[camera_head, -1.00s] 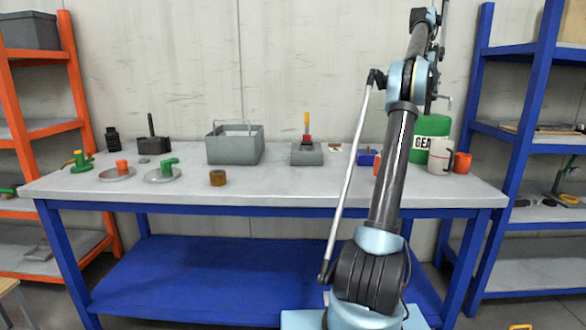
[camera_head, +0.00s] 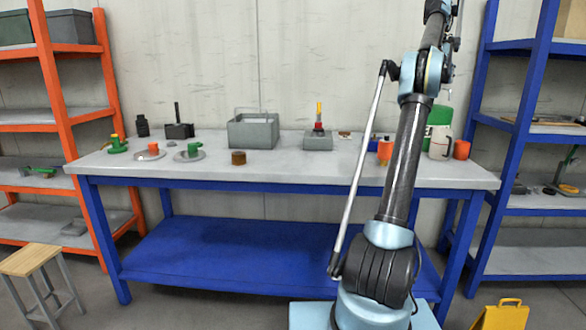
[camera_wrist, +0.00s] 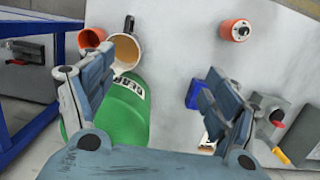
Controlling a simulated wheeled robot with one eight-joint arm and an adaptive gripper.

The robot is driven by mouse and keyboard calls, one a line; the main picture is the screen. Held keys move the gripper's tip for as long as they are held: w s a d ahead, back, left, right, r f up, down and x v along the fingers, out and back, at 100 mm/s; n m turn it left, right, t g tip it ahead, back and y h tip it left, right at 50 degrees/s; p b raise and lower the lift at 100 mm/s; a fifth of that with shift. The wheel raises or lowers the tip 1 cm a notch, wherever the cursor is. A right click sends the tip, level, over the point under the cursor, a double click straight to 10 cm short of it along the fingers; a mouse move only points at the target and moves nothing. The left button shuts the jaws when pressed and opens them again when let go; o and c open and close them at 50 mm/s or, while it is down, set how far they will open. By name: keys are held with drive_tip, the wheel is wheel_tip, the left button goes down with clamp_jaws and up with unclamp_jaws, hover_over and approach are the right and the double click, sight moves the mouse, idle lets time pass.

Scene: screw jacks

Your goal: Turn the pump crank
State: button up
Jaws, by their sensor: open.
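No part is clearly recognisable as a pump crank. A green lever piece on a grey disc (camera_head: 188,152) and a green piece with a yellow knob (camera_head: 117,146) stand at the bench's left. A grey block with a red and yellow upright handle (camera_head: 318,140) stands mid-bench; it also shows at the right of the wrist view (camera_wrist: 268,112). My gripper (camera_wrist: 158,68) is open and empty in the wrist view, its fingers spread above the bench's right part. The green GEAR container (camera_wrist: 122,112) shows between and below the fingers, partly hidden by the left one.
The bench (camera_head: 300,172) also carries a grey box (camera_head: 254,132), a brown ring (camera_head: 238,158), a white mug (camera_head: 440,144) and an orange cylinder (camera_head: 385,150). A stool (camera_head: 35,262) and yellow object (camera_head: 502,315) stand on the floor. Shelves flank the bench.

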drive_tip(key=s+a+t, duration=0.1)
drive_tip(key=s+a, duration=0.5)
drive_tip(key=a, duration=0.7)
drive_tip(key=s+a+f+t, duration=0.1)
drive_tip(key=s+a+f, duration=0.7)
drive_tip(key=s+a, duration=0.35)
drive_tip(key=s+a+f, duration=0.4)
drive_tip(key=s+f, duration=0.5)
drive_tip(key=f, duration=0.2)
drive_tip(key=s+a+f+t, duration=0.1)
drive_tip(key=s+a+f, duration=0.4)
drive_tip(key=s+f, duration=0.5)
drive_tip(key=s+a+f+n+t, duration=0.1)
drive_tip(key=s+a+f, duration=0.4)
drive_tip(key=s+f, duration=0.4)
wheel_tip(320, 180, down, 5)
drive_tip(key=shift+s+f, duration=0.1)
drive_tip(key=shift+s, duration=0.1)
